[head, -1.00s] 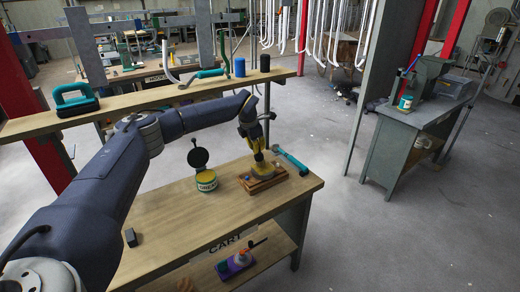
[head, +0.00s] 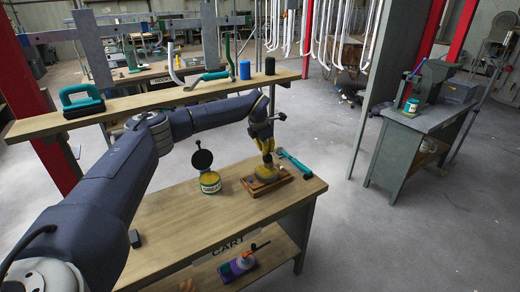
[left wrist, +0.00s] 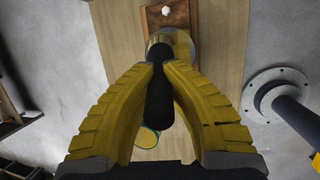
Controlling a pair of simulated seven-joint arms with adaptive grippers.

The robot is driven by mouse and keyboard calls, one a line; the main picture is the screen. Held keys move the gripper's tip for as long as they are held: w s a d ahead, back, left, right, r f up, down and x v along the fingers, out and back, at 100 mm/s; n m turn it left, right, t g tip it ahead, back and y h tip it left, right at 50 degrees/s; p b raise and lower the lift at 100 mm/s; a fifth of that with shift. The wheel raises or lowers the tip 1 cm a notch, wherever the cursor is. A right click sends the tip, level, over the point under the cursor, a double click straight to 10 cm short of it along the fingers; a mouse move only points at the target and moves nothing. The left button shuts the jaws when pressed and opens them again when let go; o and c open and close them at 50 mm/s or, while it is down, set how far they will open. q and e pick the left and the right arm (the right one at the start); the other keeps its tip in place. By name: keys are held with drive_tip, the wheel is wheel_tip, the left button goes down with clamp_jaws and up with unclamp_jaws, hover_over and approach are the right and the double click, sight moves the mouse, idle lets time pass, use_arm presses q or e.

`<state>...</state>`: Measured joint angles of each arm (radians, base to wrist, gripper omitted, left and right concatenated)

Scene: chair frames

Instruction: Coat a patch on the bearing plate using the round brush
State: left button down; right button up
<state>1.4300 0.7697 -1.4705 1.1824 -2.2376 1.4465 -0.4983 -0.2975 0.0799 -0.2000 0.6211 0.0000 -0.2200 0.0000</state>
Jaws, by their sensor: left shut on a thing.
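My left gripper (head: 266,150) is over the right part of the cart top, its yellow fingers pointing down. In the left wrist view its fingers (left wrist: 163,68) are shut on the dark handle of the round brush (left wrist: 158,110). The pale brush head (head: 266,172) is low over the bearing plate in a wooden tray (head: 285,182); the wooden piece also shows in the left wrist view (left wrist: 180,18). I cannot tell whether the bristles touch, and the brush hides much of the plate. An open grease tin (head: 210,188) with yellow contents stands left of the tray. My right gripper is out of view.
A teal tool with a dark handle (head: 294,162) lies behind the tray. A small dark block (head: 134,238) sits near the cart's left front. A wooden shelf (head: 150,103) with tools runs behind. The cart top's front middle is clear.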

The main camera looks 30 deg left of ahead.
use_arm(q)
drive_tip(key=shift+r, duration=3.55)
